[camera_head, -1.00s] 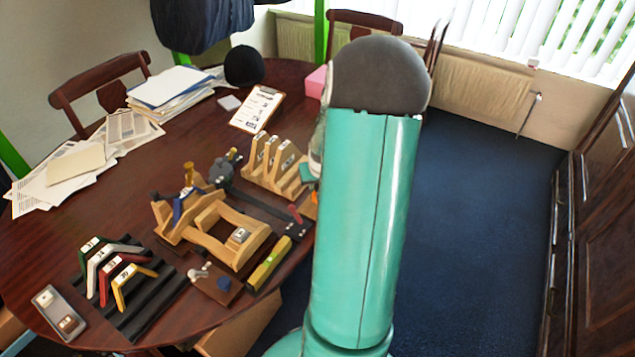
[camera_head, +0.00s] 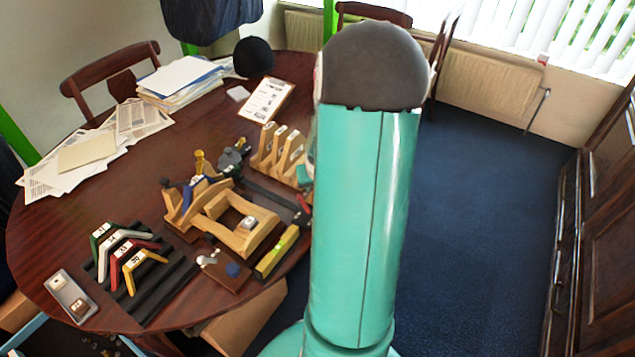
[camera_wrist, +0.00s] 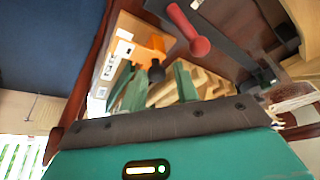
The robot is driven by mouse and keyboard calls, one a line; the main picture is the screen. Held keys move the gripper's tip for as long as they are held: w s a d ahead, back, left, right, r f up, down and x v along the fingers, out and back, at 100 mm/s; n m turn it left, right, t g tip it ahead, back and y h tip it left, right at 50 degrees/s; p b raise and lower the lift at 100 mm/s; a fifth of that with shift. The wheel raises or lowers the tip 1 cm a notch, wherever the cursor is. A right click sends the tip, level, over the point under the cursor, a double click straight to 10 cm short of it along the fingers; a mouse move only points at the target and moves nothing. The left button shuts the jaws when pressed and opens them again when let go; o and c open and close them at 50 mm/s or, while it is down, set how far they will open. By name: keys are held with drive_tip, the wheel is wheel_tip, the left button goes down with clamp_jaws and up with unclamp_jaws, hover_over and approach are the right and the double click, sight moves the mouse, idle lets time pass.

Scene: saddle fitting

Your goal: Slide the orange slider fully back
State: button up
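In the wrist view the orange slider (camera_wrist: 148,52) sits beside a pale wooden strip with white labels (camera_wrist: 118,60). A dark round-ended peg (camera_wrist: 156,71) stands at its near side. My gripper (camera_wrist: 157,76) has two green fingers, apart from each other, just below the slider in the picture. The dark peg shows between them, and I see nothing clamped. Whether a finger touches the slider or peg I cannot tell.
A red-handled lever (camera_wrist: 188,30) on a dark bar lies close to the right of the fingers. In the head view a wooden saddle frame (camera_head: 240,238), a slotted wooden rack (camera_head: 278,155) and a yellow level (camera_head: 278,252) crowd the round table (camera_head: 205,130) left of my arm.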

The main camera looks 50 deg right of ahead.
drive_tip(key=shift+o, duration=1)
drive_tip(key=shift+a, duration=0.15)
drive_tip(key=shift+d, duration=0.25)
drive_tip(key=shift+s+r, duration=0.15)
drive_tip(key=shift+r, duration=0.4)
drive_tip(key=v, duration=1.2)
drive_tip(key=shift+a+r, duration=0.25)
